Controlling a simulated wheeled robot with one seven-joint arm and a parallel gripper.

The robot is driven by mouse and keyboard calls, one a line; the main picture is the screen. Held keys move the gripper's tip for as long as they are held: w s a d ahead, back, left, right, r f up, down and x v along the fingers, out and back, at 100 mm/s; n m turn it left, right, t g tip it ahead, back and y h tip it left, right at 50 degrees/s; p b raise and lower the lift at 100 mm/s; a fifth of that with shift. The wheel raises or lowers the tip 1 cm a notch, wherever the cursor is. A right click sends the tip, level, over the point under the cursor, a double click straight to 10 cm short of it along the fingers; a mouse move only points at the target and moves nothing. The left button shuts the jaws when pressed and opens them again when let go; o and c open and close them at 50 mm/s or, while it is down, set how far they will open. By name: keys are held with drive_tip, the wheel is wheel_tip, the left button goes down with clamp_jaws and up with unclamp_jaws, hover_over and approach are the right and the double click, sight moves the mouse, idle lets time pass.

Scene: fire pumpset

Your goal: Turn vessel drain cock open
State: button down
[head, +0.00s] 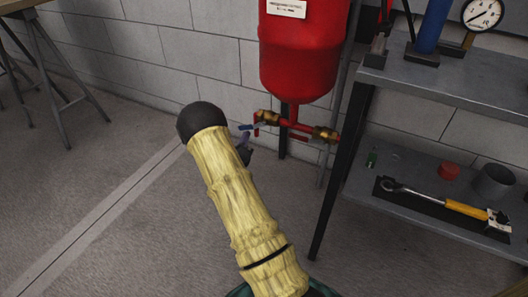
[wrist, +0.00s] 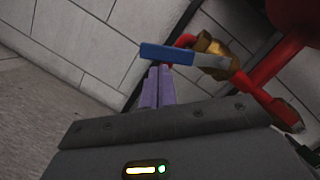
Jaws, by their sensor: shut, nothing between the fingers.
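The red vessel (head: 303,50) hangs by the wall, with a red pipe (head: 291,124) and brass valves under it. The left brass valve (head: 267,117) has a blue lever (head: 248,127), which I take as the drain cock. In the wrist view the blue lever (wrist: 168,52) lies nearly level across the picture, beside its brass body (wrist: 212,46). My gripper (wrist: 158,72) is shut and empty, its purple fingers pointing at the lever's underside. Whether they touch it I cannot tell. In the head view my gripper (head: 243,140) is partly hidden behind my arm.
A second brass valve (head: 325,134) sits at the pipe's right end. A trestle (head: 60,75) stands far left. The floor at left is clear.

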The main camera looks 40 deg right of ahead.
drive_tip(key=shift+w+a+r+m, duration=0.2)
drive_tip(key=shift+w+r, duration=0.25)
drive_tip(key=shift+r, duration=0.3)
drive_tip(key=shift+w+a+r+m, duration=0.1)
drive_tip(key=shift+w+a+r, duration=0.1)
drive_tip(key=shift+w+r, duration=0.35)
drive_tip(key=shift+s+r, duration=0.15)
drive_tip(key=shift+r, duration=0.05)
drive_tip(key=shift+f, duration=0.1)
drive_tip(key=s+a+f, duration=0.4)
drive_tip(key=a+f, duration=0.2)
drive_tip(key=a, duration=0.2)
drive_tip(key=shift+s+a+f+p, duration=0.15)
drive_tip(key=shift+s+a+p, duration=0.1)
drive_tip(key=shift+a+p, duration=0.1)
idle(0.3)
